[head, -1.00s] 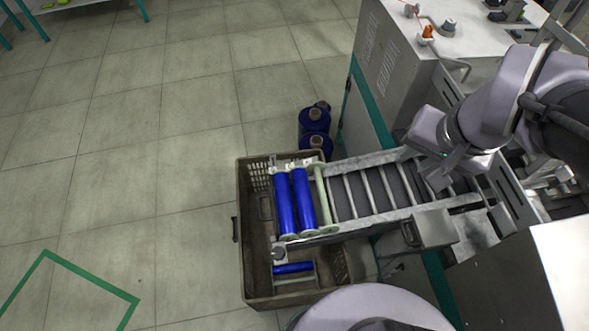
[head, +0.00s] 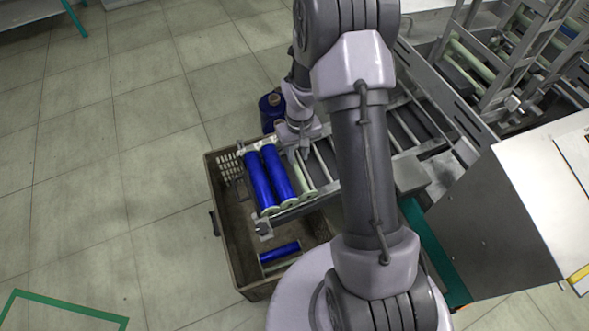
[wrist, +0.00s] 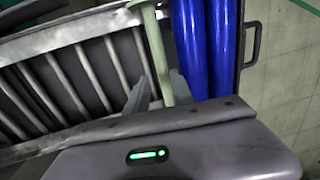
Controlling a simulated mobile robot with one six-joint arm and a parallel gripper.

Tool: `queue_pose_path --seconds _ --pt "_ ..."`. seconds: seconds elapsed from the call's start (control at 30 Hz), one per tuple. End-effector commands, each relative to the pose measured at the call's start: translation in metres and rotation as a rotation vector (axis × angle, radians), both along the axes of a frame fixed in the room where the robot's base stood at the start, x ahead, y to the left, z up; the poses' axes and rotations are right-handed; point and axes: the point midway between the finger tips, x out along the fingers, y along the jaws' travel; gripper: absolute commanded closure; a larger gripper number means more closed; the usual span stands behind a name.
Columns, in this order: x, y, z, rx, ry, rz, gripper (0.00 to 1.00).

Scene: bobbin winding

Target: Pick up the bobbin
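Two blue wound bobbins (head: 259,184) (head: 277,173) lie side by side at the outer end of the roller chute (head: 322,187). A slim pale green bobbin (head: 303,174) without blue lies beside them, on the machine side. In the wrist view, the pale bobbin (wrist: 154,42) runs down between the two fingers of my gripper (wrist: 158,92), which stand apart on either side of it. The blue bobbins (wrist: 205,48) are just right of the fingers. Whether the fingers touch the pale bobbin is unclear.
A brown crate (head: 228,235) stands under the chute end, with another blue bobbin (head: 280,252) inside. Blue spools (head: 272,110) stand on the floor behind the chute. A grey machine panel (head: 490,225) fills the right.

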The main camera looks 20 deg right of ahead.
Motion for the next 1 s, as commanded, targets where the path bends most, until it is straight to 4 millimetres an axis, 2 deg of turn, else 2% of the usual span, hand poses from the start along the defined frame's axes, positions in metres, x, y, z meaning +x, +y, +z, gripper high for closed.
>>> queue_pose_path --seconds 0.13,0.3,0.37,0.57,0.7,1.0 --pt "-0.001 0.001 -0.015 0.0 0.0 0.0 0.71" --pt "-0.004 0.005 -0.05 0.0 0.002 -0.001 0.71" --pt "-0.004 0.005 -0.057 0.0 0.0 -0.001 0.71" --pt "-0.003 0.005 -0.054 0.0 -0.001 -0.001 0.73" --pt "-0.003 0.005 -0.054 0.0 -0.001 -0.001 1.0" --pt "-0.003 0.005 -0.054 0.0 -0.001 -0.001 1.0"
